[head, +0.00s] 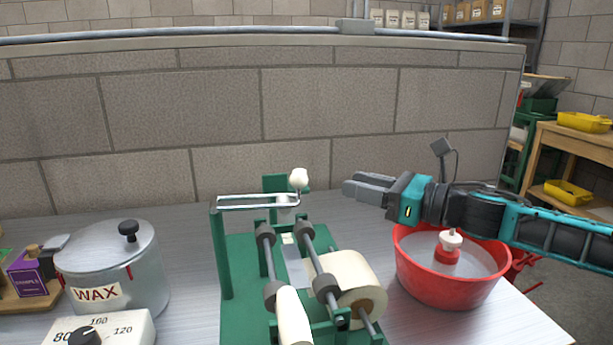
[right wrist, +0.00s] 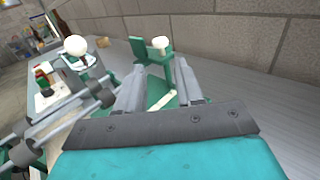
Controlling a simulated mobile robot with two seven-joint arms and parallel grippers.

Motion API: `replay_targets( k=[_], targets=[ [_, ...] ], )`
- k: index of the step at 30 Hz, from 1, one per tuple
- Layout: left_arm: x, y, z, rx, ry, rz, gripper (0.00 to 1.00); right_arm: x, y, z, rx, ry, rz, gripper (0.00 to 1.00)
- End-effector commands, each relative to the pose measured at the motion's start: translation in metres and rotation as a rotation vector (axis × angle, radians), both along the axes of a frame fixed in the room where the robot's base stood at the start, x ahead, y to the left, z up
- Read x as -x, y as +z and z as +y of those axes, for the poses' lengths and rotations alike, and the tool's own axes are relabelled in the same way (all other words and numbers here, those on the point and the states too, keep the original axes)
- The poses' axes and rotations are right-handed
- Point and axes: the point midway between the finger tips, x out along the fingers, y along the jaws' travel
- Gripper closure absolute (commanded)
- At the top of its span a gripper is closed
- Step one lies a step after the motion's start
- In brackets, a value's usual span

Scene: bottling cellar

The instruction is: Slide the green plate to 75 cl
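The green labelling machine (head: 238,270) stands on the grey table. An upright green plate (head: 275,184) shows at its back, partly hidden by a silver bar frame (head: 258,202). A white knob (head: 299,179) stands at the right end of this frame. My right gripper (head: 352,187) is in the air to the right of the plate and knob, apart from both. In the right wrist view its two fingers are spread with nothing held, and green upright parts (right wrist: 184,80) and a white knob (right wrist: 160,43) show beyond them. I cannot read any 75 cl mark. My left gripper is out of view.
A red tub (head: 425,275) with a red-and-white item stands under my right arm. A label roll (head: 345,275) and rollers lie on the machine. A wax pot (head: 110,270) and dial box (head: 105,328) stand left. A block wall (head: 330,110) closes the back.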

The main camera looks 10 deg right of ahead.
Motion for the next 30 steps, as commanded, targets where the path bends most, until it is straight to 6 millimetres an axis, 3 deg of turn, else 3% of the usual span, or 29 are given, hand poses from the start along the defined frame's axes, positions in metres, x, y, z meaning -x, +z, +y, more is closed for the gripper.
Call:
replay_targets(
  k=[9, 15, 30],
  targets=[
    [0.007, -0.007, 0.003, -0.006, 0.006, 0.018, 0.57, -0.046, 0.001, 0.047, -0.001, 0.003, -0.002, 0.63],
    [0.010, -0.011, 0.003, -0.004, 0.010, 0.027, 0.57, -0.066, 0.000, 0.067, 0.000, 0.001, 0.000, 0.63],
    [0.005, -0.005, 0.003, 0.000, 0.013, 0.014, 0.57, -0.076, 0.000, 0.076, 0.001, 0.000, 0.001, 0.65]
  ],
)
